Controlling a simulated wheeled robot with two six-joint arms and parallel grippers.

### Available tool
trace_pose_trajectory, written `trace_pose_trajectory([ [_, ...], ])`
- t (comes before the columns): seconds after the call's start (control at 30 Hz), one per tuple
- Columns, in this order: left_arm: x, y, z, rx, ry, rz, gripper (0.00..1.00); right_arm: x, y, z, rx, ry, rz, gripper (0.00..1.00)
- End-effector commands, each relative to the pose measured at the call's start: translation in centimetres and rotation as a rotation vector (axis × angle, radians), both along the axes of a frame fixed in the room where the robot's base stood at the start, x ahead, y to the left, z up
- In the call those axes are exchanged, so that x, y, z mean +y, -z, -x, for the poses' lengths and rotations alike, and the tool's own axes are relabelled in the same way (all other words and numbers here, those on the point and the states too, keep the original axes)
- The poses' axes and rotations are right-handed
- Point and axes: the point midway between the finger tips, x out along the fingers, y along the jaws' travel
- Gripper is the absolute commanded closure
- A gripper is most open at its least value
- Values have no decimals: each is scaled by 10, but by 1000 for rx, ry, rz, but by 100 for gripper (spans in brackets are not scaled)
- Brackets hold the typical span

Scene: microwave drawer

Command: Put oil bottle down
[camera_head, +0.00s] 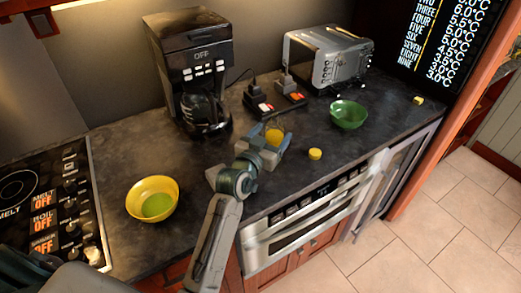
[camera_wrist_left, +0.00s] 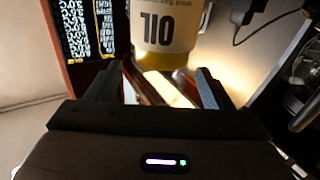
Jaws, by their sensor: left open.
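The oil bottle (camera_head: 274,136) shows as a small yellow shape at my left gripper, over the dark counter (camera_head: 300,180) in front of the black coffee maker. In the left wrist view the oil bottle (camera_wrist_left: 166,28) has a pale label reading OIL and a yellow band, and lies just beyond the fingers. My left gripper (camera_head: 270,143) is open, with its fingers on either side of the bottle's line; the fingers also show in the wrist view (camera_wrist_left: 155,85). I cannot tell whether a finger touches the bottle. The bottle's base is hidden in the head view. My right gripper is not in view.
A yellow bowl (camera_head: 137,206) with green inside sits near the stove (camera_head: 50,190). A coffee maker (camera_head: 195,60), a toaster (camera_head: 325,58), a green bowl (camera_head: 348,113) and a small yellow cap-like item (camera_head: 315,154) stand on the counter. A drawer appliance (camera_head: 310,215) is below its front edge.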

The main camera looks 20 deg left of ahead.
Motion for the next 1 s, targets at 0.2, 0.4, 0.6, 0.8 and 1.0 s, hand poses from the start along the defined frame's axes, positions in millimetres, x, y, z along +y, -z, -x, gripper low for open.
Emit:
trace_pose_trajectory([
  [0.2, 7, 4, 49, 1, 0, 0, 26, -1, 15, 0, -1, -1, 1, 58],
  [0.4, 11, 2, 75, 2, 0, -2, 26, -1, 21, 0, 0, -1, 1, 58],
  [0.6, 11, 1, 82, 0, 0, -1, 26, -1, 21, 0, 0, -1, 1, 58],
  [0.8, 11, 0, 82, 0, 0, -1, 26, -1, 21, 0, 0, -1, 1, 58],
  [1.0, 11, 0, 82, 0, 0, -1, 26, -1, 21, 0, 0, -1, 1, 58],
])
